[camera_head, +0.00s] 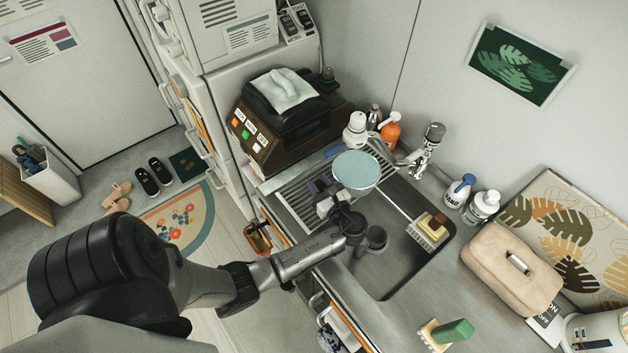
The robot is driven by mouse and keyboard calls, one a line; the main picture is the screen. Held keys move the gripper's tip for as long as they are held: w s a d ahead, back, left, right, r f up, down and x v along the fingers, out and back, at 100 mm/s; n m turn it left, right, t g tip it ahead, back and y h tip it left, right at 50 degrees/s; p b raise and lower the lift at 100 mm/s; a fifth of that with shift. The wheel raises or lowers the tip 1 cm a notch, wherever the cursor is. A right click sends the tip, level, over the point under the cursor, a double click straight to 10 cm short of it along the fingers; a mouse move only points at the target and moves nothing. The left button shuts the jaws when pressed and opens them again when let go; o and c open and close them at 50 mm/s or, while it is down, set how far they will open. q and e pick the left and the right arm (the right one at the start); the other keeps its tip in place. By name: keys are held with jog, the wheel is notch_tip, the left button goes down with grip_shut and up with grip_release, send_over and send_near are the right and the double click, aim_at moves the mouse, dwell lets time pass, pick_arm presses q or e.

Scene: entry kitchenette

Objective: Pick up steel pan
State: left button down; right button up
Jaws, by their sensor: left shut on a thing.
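The steel pan (356,170) shows as a round, pale blue-grey disc with a light rim, over the back left part of the sink and the ribbed drainboard. My left arm reaches in from the lower left. My left gripper (328,196) is at the pan's near left side, shut on the pan. The fingers and wrist hide the part of the pan that they hold. I cannot tell how far the pan is above the counter. My right gripper is not in view.
The sink (398,270) has a brush (428,230) at its right and a faucet (428,145) behind. Bottles (355,130) stand behind the pan. A dark appliance (275,125) is to the left.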

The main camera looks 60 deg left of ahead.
pick_arm(q)
jog(key=d+b, duration=0.2)
jog(key=d, duration=1.3)
jog(key=shift+w+r, duration=0.2)
jog(key=shift+w, duration=0.25)
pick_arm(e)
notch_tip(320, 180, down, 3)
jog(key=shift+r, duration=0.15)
pick_arm(q)
jog(key=shift+a, duration=0.15)
